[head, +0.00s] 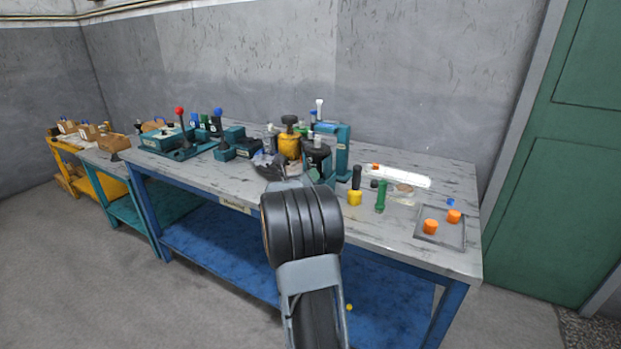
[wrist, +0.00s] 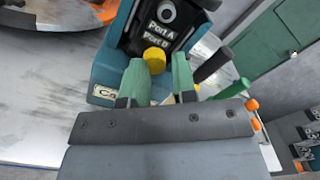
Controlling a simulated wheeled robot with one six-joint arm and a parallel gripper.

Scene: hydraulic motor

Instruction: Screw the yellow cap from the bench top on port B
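The yellow cap (wrist: 154,59) shows in the wrist view just beyond my fingertips, against the dark face of the teal block (wrist: 108,72), below the "Port B" label (wrist: 157,41). It covers the place of port B; I cannot tell how firmly it sits. Port A (wrist: 167,11) is a round grey fitting above the labels. My gripper (wrist: 160,65) has its two green fingers apart. The cap lies near the left finger, with a gap to the right one.
A black-handled tool with a yellow base (head: 355,197) and a green tool (head: 381,196) stand right of my arm. A grey tray (head: 441,237) with orange caps (head: 430,226) lies at the bench's right end. A yellow-topped device (head: 290,145) stands close beside the block.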

